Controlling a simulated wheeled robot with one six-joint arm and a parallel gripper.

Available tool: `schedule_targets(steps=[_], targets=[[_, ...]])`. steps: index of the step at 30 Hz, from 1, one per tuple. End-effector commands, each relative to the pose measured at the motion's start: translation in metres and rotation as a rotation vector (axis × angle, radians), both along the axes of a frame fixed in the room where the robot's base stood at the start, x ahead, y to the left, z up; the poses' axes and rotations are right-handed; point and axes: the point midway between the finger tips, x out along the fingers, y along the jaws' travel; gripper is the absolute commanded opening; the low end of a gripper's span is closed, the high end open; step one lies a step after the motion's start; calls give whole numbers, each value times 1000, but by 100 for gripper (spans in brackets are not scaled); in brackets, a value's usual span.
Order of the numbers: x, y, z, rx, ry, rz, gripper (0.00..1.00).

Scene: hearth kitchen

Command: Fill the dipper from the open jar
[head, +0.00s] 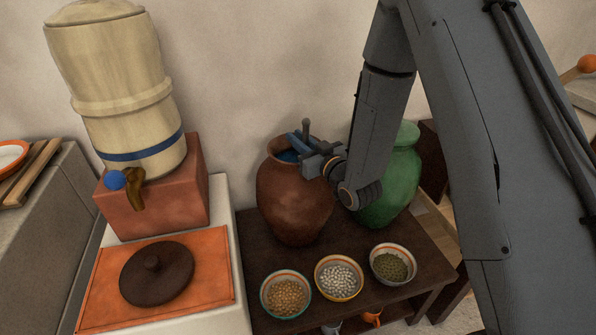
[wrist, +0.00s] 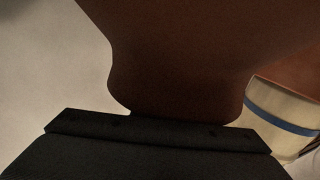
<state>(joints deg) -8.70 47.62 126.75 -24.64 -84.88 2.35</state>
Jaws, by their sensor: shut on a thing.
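The open jar (head: 292,205) is reddish brown and stands upright on the dark low table, against the wall. Blue (head: 289,156) shows inside its mouth; I cannot tell if it is water or part of the dipper. My gripper (head: 312,150) is over the right side of the jar's mouth, shut on what seems to be the dipper's handle (head: 306,128). The dipper's bowl is hidden. In the wrist view the jar (wrist: 180,60) appears upside down and close, with the dark edge of my gripper (wrist: 160,130) across its rim.
A green jar (head: 400,178) stands right of the open jar. Several small bowls (head: 338,278) of beans or grain line the table's front. A cream water dispenser (head: 130,110) on a red block stands left. A dark lid (head: 157,273) lies on an orange mat (head: 215,285).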

Motion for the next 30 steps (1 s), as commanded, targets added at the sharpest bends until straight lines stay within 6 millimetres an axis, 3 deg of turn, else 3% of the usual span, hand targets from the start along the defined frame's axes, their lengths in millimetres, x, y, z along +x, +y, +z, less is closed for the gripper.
schedule_targets(steps=[30], targets=[[0,0,72,1,-2,0,0]])
